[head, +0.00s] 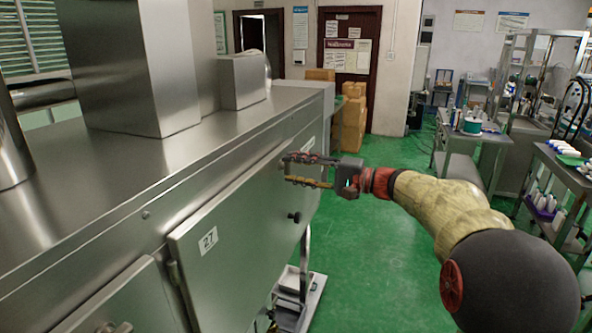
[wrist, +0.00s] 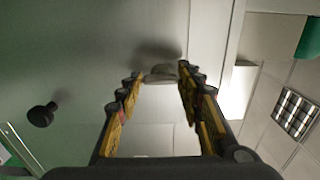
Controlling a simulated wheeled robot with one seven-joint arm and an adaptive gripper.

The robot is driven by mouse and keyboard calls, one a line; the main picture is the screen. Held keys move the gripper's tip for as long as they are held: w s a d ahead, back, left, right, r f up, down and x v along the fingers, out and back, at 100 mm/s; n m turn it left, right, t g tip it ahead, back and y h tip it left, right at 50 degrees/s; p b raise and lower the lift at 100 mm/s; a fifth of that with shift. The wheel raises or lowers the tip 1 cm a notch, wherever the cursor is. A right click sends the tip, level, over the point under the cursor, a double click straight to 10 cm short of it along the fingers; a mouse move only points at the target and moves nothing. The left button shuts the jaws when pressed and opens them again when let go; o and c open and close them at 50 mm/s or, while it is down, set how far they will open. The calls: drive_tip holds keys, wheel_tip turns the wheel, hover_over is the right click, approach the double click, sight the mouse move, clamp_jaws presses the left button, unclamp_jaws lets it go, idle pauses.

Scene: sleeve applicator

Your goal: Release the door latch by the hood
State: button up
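A stainless door marked 27 (head: 235,250) is on the front of the steel hood (head: 200,165) at the left in the head view. A black knob (head: 294,217) on it also shows in the wrist view (wrist: 42,115). My gripper (head: 289,170) is at the upper far part of this front, its fingers pointing at the steel. In the wrist view my gripper (wrist: 159,76) is open, with a finger on each side of a small pale grey piece (wrist: 161,71), possibly the latch. I cannot tell whether the fingers touch it. The head view does not show this piece clearly.
A second door (head: 120,305) adjoins at the near left. A low metal stand (head: 300,297) is below the hood. Cardboard boxes (head: 350,120) are stacked beyond. A bench (head: 470,140) and a cart (head: 565,175) line the right. The green floor (head: 375,260) between is clear.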

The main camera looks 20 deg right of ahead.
drive_tip(key=o, duration=0.4)
drive_tip(key=shift+o, duration=0.2)
drive_tip(key=v, duration=1.2)
